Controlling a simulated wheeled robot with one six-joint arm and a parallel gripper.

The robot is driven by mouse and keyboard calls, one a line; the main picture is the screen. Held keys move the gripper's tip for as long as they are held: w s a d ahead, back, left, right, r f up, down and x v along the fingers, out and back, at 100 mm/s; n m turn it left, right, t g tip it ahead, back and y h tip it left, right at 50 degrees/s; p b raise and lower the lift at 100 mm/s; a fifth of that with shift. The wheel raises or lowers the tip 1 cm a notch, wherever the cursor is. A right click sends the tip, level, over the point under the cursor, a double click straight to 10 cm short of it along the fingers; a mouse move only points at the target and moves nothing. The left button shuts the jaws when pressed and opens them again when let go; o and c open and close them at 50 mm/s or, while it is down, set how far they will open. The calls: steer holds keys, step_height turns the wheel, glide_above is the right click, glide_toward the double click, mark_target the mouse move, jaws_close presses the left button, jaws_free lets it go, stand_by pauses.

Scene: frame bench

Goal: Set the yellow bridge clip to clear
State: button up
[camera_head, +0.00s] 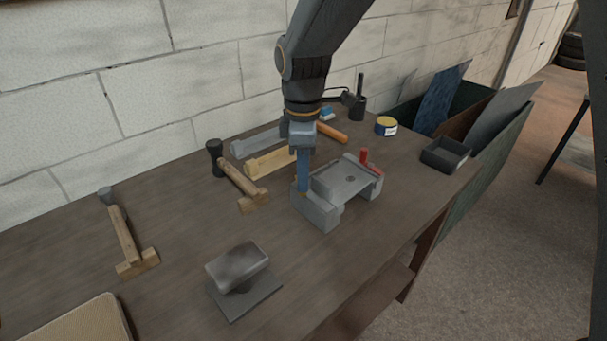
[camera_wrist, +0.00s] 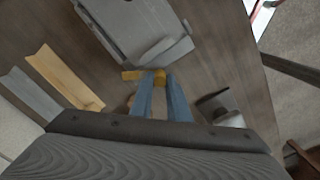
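The yellow bridge clip (camera_wrist: 134,75) shows in the wrist view at the near edge of a grey block fixture (camera_wrist: 140,30), as a flat bar with a round knob at its right end. My gripper (camera_wrist: 160,80) has its two blue fingertips at the knob, one on each side. I cannot tell whether they press on it. In the head view my gripper (camera_head: 303,188) points down at the left end of the grey fixture (camera_head: 345,180), and its fingers mostly hide the clip. A red clip (camera_head: 366,160) stands at the fixture's right end.
Yellow (camera_head: 270,161) and grey (camera_head: 255,142) angle pieces lie behind, left of the fixture. A mallet (camera_head: 236,180), a hammer (camera_head: 126,235), a grey block on a plate (camera_head: 240,270), a dark tray (camera_head: 444,154) and a tin (camera_head: 386,126) surround it. Bare bench lies in front.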

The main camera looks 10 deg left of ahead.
jaws_close()
steer(key=shift+w+d+n, duration=0.15)
steer(key=shift+n, duration=0.7)
steer(key=shift+w+d+n, duration=0.1)
steer(key=shift+d+n, duration=0.1)
steer(key=shift+n, duration=0.7)
steer(key=shift+w+d+n, duration=0.15)
steer(key=shift+n, duration=0.7)
steer(key=o, duration=0.7)
jaws_free()
step_height(320, 180, up, 8)
steer(key=b, duration=0.1)
